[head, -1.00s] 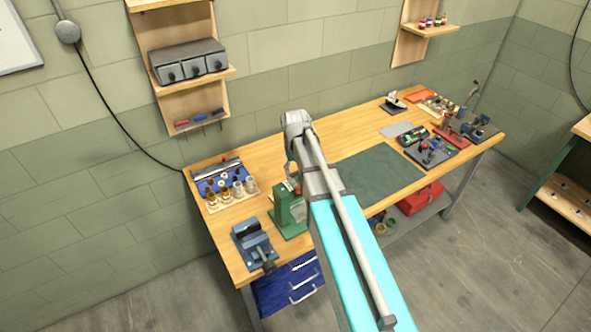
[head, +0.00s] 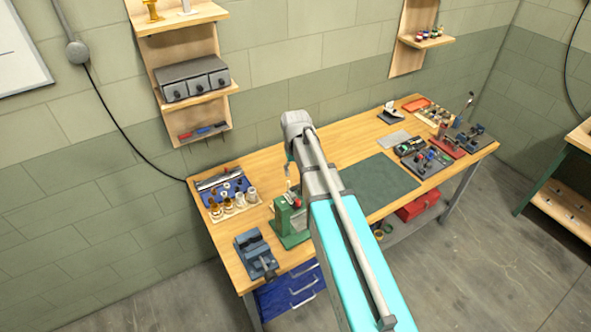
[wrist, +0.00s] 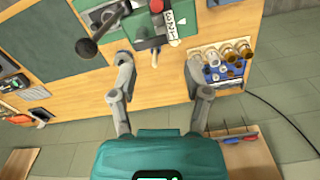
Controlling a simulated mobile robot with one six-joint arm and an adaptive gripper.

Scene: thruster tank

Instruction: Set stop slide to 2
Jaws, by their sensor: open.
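A green bench device (head: 288,218) with a red knob stands on the workbench, left of my arm in the head view. In the wrist view its body shows at the top (wrist: 143,22), with a white number scale (wrist: 173,24) and a small cream tab (wrist: 155,58) below it, which looks like the stop slide. Which number it points to is not clear. My gripper (wrist: 158,65) is open, its fingertips apart on either side of the tab in the picture; no contact is visible. In the head view my gripper is mostly hidden behind my arm.
A dark lever with a black ball (wrist: 87,47) reaches near my left fingertip in the wrist view. A rack of small jars (wrist: 222,60) lies beyond the right finger. A blue vise (head: 255,252) stands near the device. A green mat (head: 378,187) leaves clear bench space.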

